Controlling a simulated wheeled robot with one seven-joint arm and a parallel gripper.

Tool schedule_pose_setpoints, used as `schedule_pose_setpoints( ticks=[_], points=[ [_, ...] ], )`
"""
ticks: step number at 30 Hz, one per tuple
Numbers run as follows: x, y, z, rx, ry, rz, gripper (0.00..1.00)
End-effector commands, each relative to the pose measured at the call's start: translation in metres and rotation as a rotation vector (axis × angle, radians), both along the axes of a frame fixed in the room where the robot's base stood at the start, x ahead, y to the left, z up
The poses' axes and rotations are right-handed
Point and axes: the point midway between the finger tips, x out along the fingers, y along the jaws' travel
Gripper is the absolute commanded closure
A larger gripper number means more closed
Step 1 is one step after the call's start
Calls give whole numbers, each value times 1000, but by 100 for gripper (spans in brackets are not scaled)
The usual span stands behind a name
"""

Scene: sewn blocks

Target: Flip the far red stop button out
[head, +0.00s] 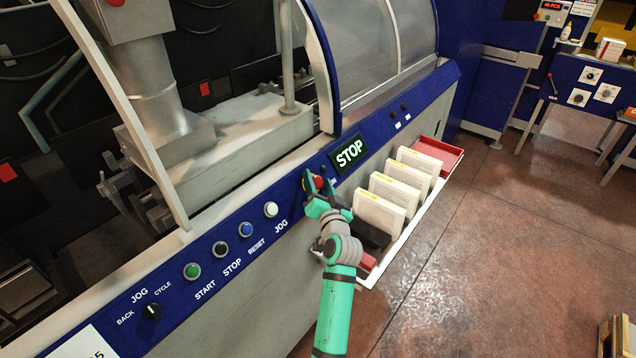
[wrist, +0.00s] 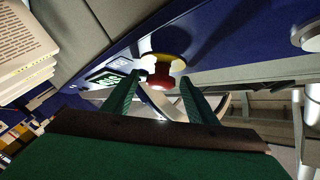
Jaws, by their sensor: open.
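The red stop button (head: 319,183) is on the blue control panel of the machine, left of the lit STOP sign (head: 350,152). In the wrist view, the red button (wrist: 160,81) has a round head on a yellow collar (wrist: 168,60). My gripper (head: 317,179) is at the panel and partly covers the button in the head view. In the wrist view, my gripper (wrist: 161,82) is open, with one finger on each side of the red head. Whether either finger touches it I cannot tell. Nothing is held.
Panel buttons in white (head: 270,209), blue (head: 246,230), black (head: 221,248) and green (head: 192,271) sit to the left. A tray (head: 436,185) with several upright book blocks (head: 380,212) sticks out right of my arm. The floor (head: 500,260) beyond is clear.

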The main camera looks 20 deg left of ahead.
Motion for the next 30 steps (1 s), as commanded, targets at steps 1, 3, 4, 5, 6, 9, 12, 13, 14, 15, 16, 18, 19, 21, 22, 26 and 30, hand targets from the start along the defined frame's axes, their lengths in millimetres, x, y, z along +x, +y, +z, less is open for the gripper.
schedule_pose_setpoints(
  ticks=[1,3,4,5,6,9,12,13,14,15,16,18,19,21,22,26,30],
  points=[
    [1,1,0,0,0,0,48],
    [1,1,0,0,-1,1,48],
    [1,1,0,0,-1,1,48],
    [1,1,0,0,-1,1,48],
    [1,1,0,0,-1,1,48],
    [1,1,0,0,-1,1,60],
    [0,1,0,0,-1,1,84],
    [0,1,0,0,-1,1,91],
    [0,1,0,0,-1,1,98],
    [0,1,0,0,-1,1,100],
    [0,1,1,0,-1,1,100],
    [0,-1,2,0,-2,0,100],
    [0,-3,3,0,-2,0,100],
    [-2,-7,7,0,-2,0,100],
    [-3,-8,8,0,-2,0,100],
    [-3,-8,9,1,-2,0,100],
    [-3,-8,10,2,-3,0,59]
  ],
)
